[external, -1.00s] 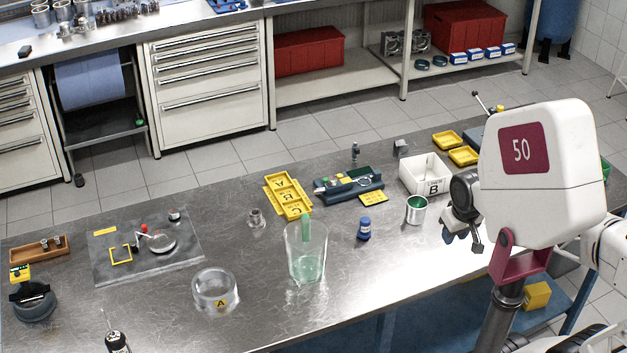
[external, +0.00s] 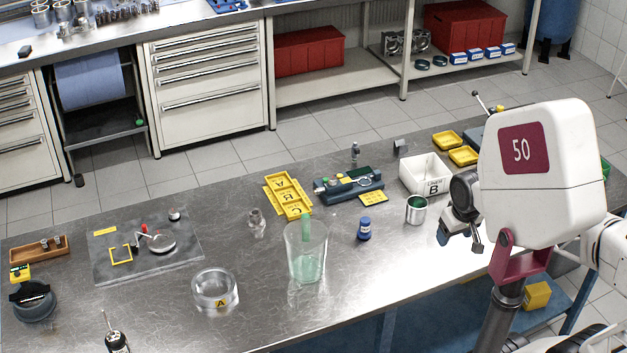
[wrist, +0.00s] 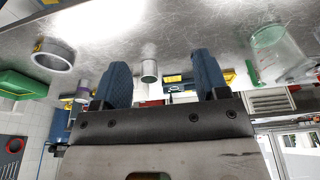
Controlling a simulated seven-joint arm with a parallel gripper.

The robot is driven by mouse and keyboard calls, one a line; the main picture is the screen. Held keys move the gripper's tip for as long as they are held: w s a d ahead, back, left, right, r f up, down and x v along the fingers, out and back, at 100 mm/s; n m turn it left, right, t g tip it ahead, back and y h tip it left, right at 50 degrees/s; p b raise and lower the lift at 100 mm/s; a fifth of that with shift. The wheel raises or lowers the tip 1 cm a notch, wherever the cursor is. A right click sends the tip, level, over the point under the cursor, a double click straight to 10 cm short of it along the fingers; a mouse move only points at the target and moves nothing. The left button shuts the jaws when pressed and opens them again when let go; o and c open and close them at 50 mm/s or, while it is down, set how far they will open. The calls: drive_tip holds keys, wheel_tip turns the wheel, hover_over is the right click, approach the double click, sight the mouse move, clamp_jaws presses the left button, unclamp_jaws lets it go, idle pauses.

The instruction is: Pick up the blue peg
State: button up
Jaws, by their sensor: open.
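I cannot make out a clear blue peg. The nearest match is a small blue cylinder (external: 364,229) with a pale label, upright on the steel table in the external view. It looks more like a small bottle. My gripper (external: 460,241) is above the table to the right of it, past a metal cup (external: 416,211) with a green inside. In the wrist view my gripper (wrist: 162,82) has its two blue-padded fingers well apart, with nothing held between them. I cannot identify the blue cylinder in the wrist view.
A clear beaker (external: 305,262) with a green object stands left of the blue cylinder. A white bin (external: 426,175), yellow trays (external: 287,197) and a dark blue organiser (external: 350,190) lie behind. A glass ring (external: 214,289) is at front left. The table's front right is clear.

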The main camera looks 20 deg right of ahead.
drive_tip(key=m+t+y, duration=0.5)
drive_tip(key=m+y, duration=0.6)
drive_tip(key=m, duration=1.3)
approach(365, 227)
drive_tip(key=shift+w+a+f, duration=0.65)
drive_tip(key=shift+a+f, duration=0.1)
drive_tip(key=shift+f, duration=0.1)
drive_tip(key=shift+w+d+f+m+t, duration=0.3)
drive_tip(key=shift+w+f+m+t, duration=0.1)
drive_tip(key=shift+m, duration=0.3)
drive_tip(key=shift+a, duration=0.1)
drive_tip(key=shift+x, duration=1.15)
